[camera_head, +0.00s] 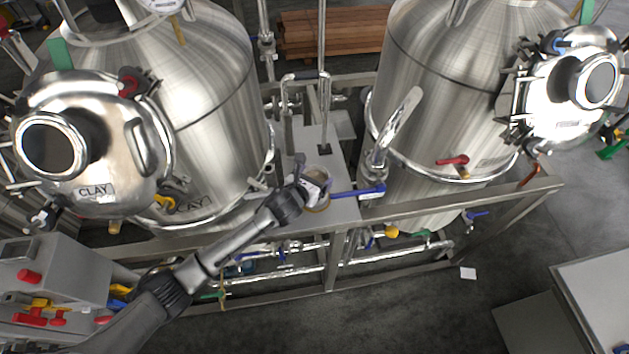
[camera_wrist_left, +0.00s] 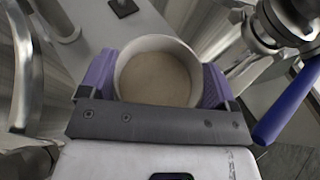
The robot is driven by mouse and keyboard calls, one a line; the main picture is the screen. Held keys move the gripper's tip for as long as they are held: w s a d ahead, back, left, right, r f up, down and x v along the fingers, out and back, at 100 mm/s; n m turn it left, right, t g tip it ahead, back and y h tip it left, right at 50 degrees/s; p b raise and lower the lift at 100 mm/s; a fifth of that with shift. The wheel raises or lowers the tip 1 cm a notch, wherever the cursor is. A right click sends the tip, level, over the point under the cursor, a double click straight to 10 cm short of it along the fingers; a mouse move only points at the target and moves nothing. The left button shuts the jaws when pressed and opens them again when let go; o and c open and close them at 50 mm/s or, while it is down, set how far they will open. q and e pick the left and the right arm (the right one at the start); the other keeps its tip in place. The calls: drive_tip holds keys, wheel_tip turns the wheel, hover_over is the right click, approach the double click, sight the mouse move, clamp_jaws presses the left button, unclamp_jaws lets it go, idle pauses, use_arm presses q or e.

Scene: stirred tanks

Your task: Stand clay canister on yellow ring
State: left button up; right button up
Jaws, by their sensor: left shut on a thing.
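A round canister (camera_wrist_left: 158,80) with a pale rim and tan inside sits between the purple fingers of my left gripper (camera_wrist_left: 158,88), which is shut on it. The canister looks upright. In the head view my left gripper (camera_head: 317,186) is over the grey platform between the two tanks, and the canister is partly hidden by it. A tan curved edge shows just below the fingers; I cannot tell whether it is the canister's or a ring's. I cannot make out a yellow ring clearly. My right gripper is not in view.
Two steel tanks, the left (camera_head: 205,95) labelled CLAY and the right (camera_head: 440,85), flank the grey platform (camera_head: 345,208). A blue-handled valve (camera_head: 358,191) is close right of the gripper. A thin post (camera_head: 322,100) rises behind it.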

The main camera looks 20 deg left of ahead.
use_arm(q)
drive_tip(key=shift+f, duration=0.85)
drive_tip(key=shift+f, duration=0.1)
drive_tip(key=o, duration=1.4)
drive_tip(key=shift+s, duration=0.2)
drive_tip(key=v, duration=1.1)
drive_tip(key=shift+s+r, duration=0.2)
drive_tip(key=shift+s, duration=0.1)
